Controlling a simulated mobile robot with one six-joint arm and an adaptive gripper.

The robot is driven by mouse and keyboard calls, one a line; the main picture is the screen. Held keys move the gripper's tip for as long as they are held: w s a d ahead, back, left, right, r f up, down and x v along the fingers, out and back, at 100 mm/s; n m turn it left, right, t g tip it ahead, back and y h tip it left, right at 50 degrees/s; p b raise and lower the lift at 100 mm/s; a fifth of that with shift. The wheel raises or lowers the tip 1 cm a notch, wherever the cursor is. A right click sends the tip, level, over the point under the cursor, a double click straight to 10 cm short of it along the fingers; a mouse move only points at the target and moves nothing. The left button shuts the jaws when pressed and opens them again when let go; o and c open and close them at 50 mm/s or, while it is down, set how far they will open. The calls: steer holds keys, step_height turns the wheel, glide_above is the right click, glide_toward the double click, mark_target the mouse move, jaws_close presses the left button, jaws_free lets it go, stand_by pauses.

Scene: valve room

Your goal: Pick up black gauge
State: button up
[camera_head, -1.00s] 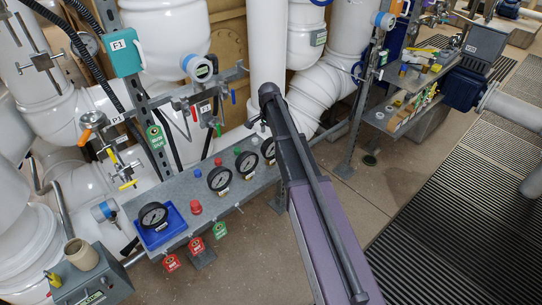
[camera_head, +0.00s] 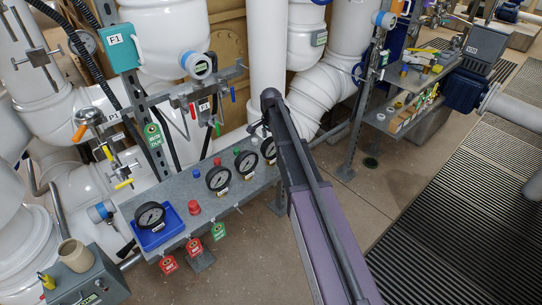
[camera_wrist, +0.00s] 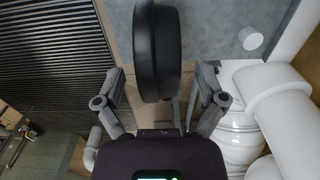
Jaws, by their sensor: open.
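One gauge (camera_head: 150,215) sits in a blue tray (camera_head: 163,238) at the shelf's left end. Two more, a middle gauge (camera_head: 218,179) and another gauge (camera_head: 247,164), stand further right. The rightmost gauge (camera_head: 268,149) is partly hidden by my arm. In the wrist view a black gauge (camera_wrist: 158,45), seen edge-on, stands between the spread fingers of my gripper (camera_wrist: 161,72). Gaps show between it and both fingers. In the head view my gripper is mostly hidden behind my arm.
Red knobs (camera_head: 193,207), a blue knob and a green knob are on the shelf. Red and green tags (camera_head: 194,246) hang along its front edge. White pipes (camera_head: 266,60) rise close behind. Open floor (camera_head: 250,245) and black grating (camera_head: 460,190) lie in front and right.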

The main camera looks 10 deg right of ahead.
steer(key=shift+f+b, duration=0.95)
steer(key=shift+f, duration=0.25)
steer(key=c, duration=1.1)
